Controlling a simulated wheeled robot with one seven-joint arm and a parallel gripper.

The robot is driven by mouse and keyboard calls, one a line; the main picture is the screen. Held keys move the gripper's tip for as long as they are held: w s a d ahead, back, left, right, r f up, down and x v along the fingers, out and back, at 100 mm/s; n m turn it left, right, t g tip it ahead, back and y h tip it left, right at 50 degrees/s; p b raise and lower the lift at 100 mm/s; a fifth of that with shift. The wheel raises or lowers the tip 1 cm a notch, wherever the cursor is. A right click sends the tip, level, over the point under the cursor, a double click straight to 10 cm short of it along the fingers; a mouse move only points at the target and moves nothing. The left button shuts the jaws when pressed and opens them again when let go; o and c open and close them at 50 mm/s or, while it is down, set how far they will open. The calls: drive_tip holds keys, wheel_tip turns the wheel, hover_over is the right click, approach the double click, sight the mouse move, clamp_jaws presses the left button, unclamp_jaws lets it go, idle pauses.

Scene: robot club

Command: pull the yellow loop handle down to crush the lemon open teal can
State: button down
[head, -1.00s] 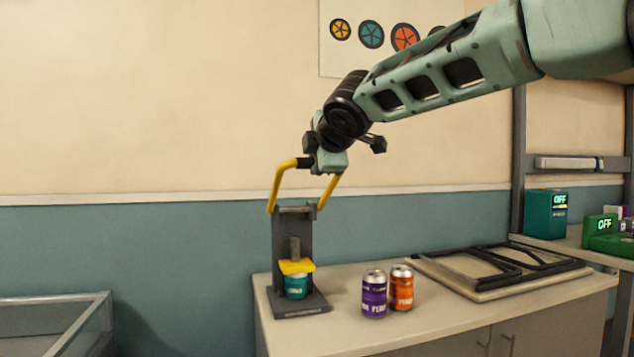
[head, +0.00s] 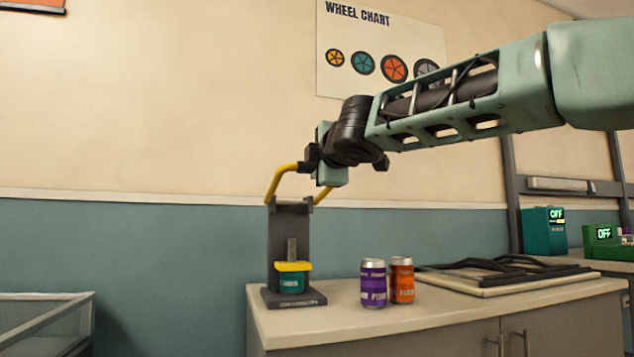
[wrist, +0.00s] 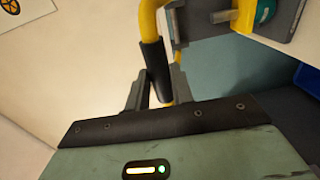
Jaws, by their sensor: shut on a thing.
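The can crusher (head: 290,225) is a dark upright frame on a base at the left end of the counter. Its yellow loop handle (head: 281,182) rises above the frame top and leans up toward my arm. My gripper (head: 311,160) is shut on the handle's dark crossbar grip, which also shows between the fingers in the wrist view (wrist: 157,70). The teal can (head: 291,284) stands upright on the crusher's base. The yellow press plate (head: 293,266) sits at the can's top and hides it. The can's label is too small to read fully.
A purple can (head: 373,284) and an orange can (head: 402,280) stand on the counter (head: 345,325) right of the crusher. A dark frame on a board (head: 500,275) lies farther right. A glass-sided case (head: 45,325) is at the lower left.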

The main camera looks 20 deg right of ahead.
wheel_tip(320, 180, down, 7)
drive_tip(key=b, duration=0.8)
drive_tip(key=shift+s, duration=0.2)
drive_tip(key=shift+f, duration=0.1)
drive_tip(key=c, duration=1.2)
unclamp_jaws()
drive_tip(key=s+r+b, duration=0.1)
drive_tip(key=s+b, duration=0.6)
drive_tip(key=s, duration=1)
drive_tip(key=shift+s+r, duration=0.2)
drive_tip(key=shift+s, duration=0.1)
